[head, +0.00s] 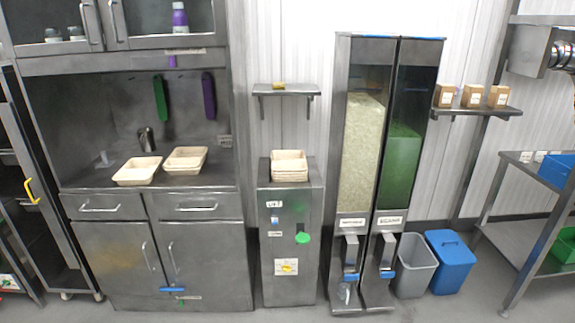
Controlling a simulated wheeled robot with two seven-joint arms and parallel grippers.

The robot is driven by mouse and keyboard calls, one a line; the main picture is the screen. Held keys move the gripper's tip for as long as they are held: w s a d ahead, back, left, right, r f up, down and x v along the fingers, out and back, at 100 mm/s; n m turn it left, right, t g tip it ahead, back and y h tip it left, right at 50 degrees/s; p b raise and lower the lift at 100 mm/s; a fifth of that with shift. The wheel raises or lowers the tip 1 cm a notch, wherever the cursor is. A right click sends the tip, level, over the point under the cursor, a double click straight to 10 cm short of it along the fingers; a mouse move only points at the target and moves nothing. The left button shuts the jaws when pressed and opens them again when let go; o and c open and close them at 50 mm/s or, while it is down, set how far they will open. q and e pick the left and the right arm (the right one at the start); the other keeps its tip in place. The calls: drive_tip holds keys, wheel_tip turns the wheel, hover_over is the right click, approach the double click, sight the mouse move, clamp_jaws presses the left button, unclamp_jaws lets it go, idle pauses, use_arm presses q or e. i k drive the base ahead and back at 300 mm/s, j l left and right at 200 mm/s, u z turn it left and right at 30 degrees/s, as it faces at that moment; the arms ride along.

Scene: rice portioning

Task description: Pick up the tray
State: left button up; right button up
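Beige trays sit in three places in the head view. One tray (138,170) lies on the counter at the left. A small stack of trays (185,160) stands just right of it on the same counter. Another stack of trays (289,165) stands on top of the narrow metal machine in the middle. Neither of my grippers is in view, and nothing touches the trays.
Two tall dispensers (365,150), one with pale grains and one with green content, stand right of the machine (290,240). A grey bin (414,265) and a blue bin (450,262) stand on the floor beside them. A metal table (530,225) is at the right.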

sight(138, 171)
drive_tip(key=i+j+u, duration=0.2)
drive_tip(key=i, duration=0.55)
drive_tip(key=i+j+u, duration=0.2)
drive_tip(key=i, duration=0.55)
